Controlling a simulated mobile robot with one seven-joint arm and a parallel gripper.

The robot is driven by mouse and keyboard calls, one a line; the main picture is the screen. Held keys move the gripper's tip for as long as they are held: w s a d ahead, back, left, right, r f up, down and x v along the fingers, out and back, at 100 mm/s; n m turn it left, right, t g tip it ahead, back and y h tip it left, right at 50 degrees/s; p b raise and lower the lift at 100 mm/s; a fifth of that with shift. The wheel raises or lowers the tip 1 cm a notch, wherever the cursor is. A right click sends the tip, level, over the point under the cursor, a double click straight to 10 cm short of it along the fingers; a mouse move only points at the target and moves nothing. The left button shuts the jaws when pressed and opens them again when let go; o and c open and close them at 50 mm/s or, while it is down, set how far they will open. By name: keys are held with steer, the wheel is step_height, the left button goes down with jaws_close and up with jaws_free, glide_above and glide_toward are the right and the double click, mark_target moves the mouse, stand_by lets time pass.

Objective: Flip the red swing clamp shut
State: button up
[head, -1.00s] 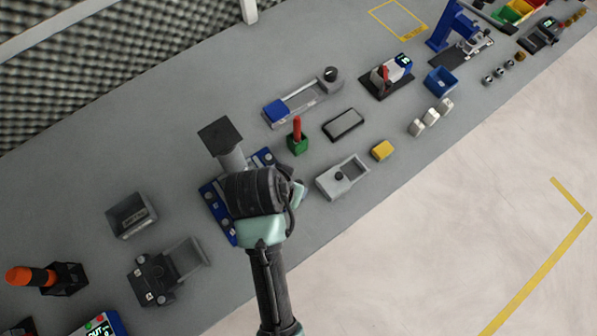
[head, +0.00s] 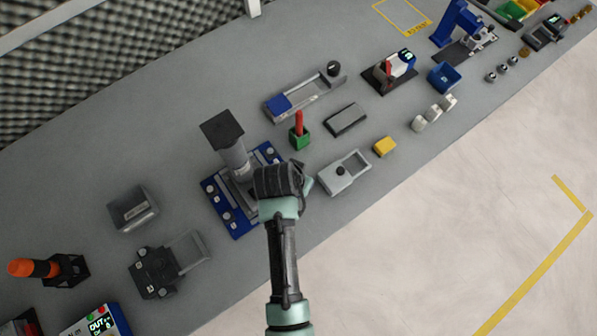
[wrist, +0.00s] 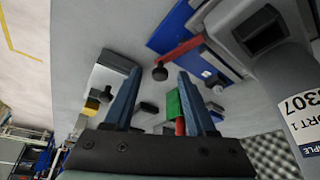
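The red swing clamp shows in the wrist view as a red arm (wrist: 182,52) with a black knob (wrist: 160,74) at its free end. It is mounted by the blue base plate (wrist: 172,32), which also shows in the head view (head: 238,226). A grey post (head: 234,158) with a dark square top stands on the plate. My gripper (wrist: 159,72) is open, and the knob appears between its two blue fingers; contact cannot be told. In the head view my wrist hides the clamp at the plate's right side.
A green block with a red handle (head: 299,122) stands just beyond my gripper. A grey tray with a dark knob (head: 347,178) lies to the right. The labelled grey post (wrist: 285,85) is close on the wrist view's right.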

jaws_close()
steer(key=shift+w+r+n+y+p, duration=0.15)
steer(key=shift+n+y+p, duration=0.15)
steer(key=shift+n+p, duration=0.3)
steer(key=shift+w+a+n+y, duration=0.15)
steer(key=shift+w+n+y, duration=0.15)
steer(key=shift+n, duration=0.6)
steer(key=shift+o, duration=0.2)
jaws_free()
